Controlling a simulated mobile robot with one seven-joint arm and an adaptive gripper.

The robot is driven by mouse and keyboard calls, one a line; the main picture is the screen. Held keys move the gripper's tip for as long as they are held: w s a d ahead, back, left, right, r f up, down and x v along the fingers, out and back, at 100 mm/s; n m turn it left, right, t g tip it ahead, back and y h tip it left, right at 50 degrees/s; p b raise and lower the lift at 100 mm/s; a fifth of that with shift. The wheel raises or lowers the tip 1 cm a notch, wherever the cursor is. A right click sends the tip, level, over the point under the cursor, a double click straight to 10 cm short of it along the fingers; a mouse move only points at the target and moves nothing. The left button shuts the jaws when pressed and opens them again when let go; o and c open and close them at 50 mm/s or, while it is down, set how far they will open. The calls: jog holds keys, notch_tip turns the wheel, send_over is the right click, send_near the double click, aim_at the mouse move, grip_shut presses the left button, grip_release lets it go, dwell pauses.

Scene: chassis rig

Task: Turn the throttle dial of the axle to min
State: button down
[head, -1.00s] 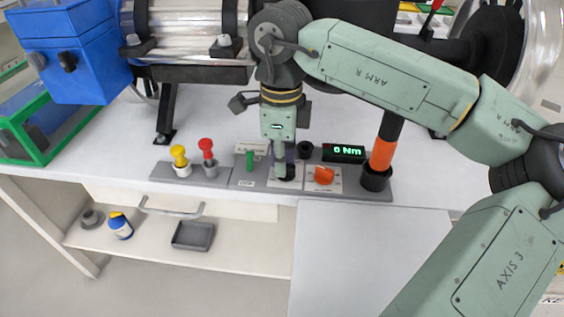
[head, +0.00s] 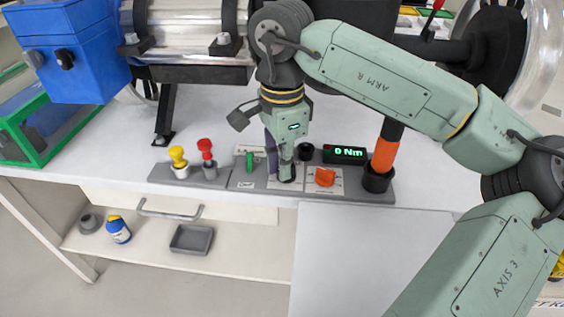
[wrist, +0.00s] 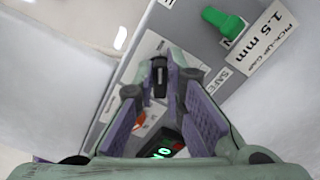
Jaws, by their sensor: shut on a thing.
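My gripper (head: 287,172) points down at the grey control panel (head: 213,181) on the white bench. In the wrist view its purple-padded fingers (wrist: 160,82) are shut on a small black dial (wrist: 159,65). I take this for the throttle dial; its label and pointer setting cannot be read. In the head view the fingers mostly hide the dial. An orange knob (head: 325,177) sits just right of my gripper on the panel, apart from it. A green lever (head: 250,158) stands just left.
A display (head: 345,154) reading 0 Nm is behind the orange knob. Yellow (head: 178,157) and red (head: 206,150) knobs stand left on the panel. An orange and black post (head: 383,158) stands right. A large metal cylinder (head: 190,30) hangs behind.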

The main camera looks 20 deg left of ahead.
dwell(0.3)
jog(key=c, duration=1.7)
grip_release()
jog(key=shift+o, duration=0.2)
notch_tip(320, 180, up, 12)
